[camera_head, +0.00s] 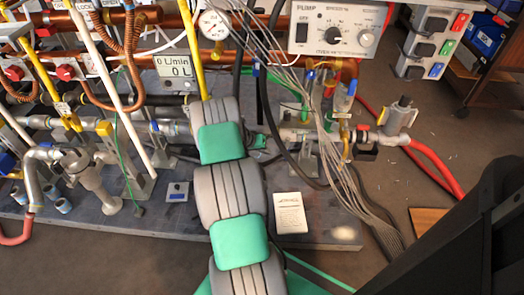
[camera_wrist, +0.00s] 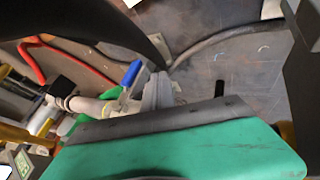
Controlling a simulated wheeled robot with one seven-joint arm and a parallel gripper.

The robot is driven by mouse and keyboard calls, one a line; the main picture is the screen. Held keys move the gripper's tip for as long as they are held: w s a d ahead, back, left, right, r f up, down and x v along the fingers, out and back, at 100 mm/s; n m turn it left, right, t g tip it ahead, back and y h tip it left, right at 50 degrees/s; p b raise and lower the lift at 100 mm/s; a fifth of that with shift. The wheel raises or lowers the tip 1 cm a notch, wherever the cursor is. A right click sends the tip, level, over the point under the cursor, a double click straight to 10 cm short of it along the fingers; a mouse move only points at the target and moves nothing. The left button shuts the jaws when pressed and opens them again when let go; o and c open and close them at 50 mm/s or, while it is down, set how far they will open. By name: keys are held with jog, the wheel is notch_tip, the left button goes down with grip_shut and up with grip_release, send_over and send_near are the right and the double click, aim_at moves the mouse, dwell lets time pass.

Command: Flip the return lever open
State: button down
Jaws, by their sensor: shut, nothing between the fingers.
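In the wrist view a blue lever handle (camera_wrist: 132,74) stands on a pale pipe fitting, close to the left of my gripper (camera_wrist: 159,78). My gripper shows as narrow grey fingers held together, with nothing between them. I cannot tell if they touch the lever. In the head view there are several blue handles, among them one on the right pipe (camera_head: 351,88) and one at left (camera_head: 154,126). No readable label shows which is the return lever. My arm crosses the middle of the head view, and my gripper is not clearly visible there.
Copper pipes and a flow display (camera_head: 173,66) stand behind my arm. A pump control box (camera_head: 333,30) is at the top, with grey cables hanging below it. A red hose (camera_head: 432,160) runs at right. A white card (camera_head: 290,212) lies on the grey base plate (camera_head: 150,218).

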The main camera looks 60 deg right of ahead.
aim_at(287, 154)
jog(key=s+d+f+b, duration=0.2)
jog(key=s+d, duration=0.1)
jog(key=s, duration=0.1)
jog(key=shift+s+d+f, duration=0.15)
jog(key=shift+d+f, duration=0.2)
jog(key=shift+f, duration=0.05)
